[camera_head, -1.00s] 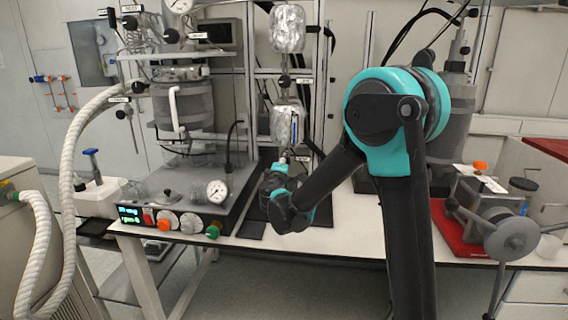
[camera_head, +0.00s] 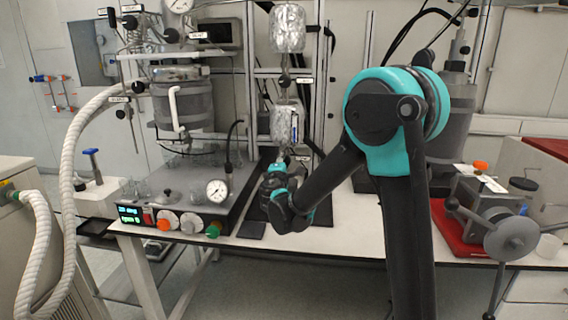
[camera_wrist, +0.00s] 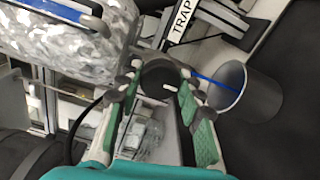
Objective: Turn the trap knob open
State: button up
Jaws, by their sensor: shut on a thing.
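The trap knob (camera_wrist: 158,80) is a dark round knob between my fingertips in the wrist view, just below the white TRAP label (camera_wrist: 180,22). My gripper (camera_wrist: 162,86) is shut on it, with a green-padded finger on each side. In the head view my gripper (camera_head: 284,161) is at the rack, below the foil-wrapped lower vessel (camera_head: 286,124). The knob is hidden there behind my gripper and wrist. How far it is turned cannot be told.
In the wrist view, a foil-wrapped vessel (camera_wrist: 70,38) lies close on the left. A grey cup (camera_wrist: 247,92) with a blue stick is close on the right. The hotplate unit (camera_head: 185,205) with its gauge (camera_head: 217,190) stands left of my arm in the head view.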

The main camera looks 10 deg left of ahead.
jog(key=o, duration=1.2)
jog(key=shift+c, duration=0.2)
jog(key=shift+s, duration=0.1)
jog(key=s, duration=1.2)
jog(key=shift+a, duration=0.2)
jog(key=shift+w, duration=0.1)
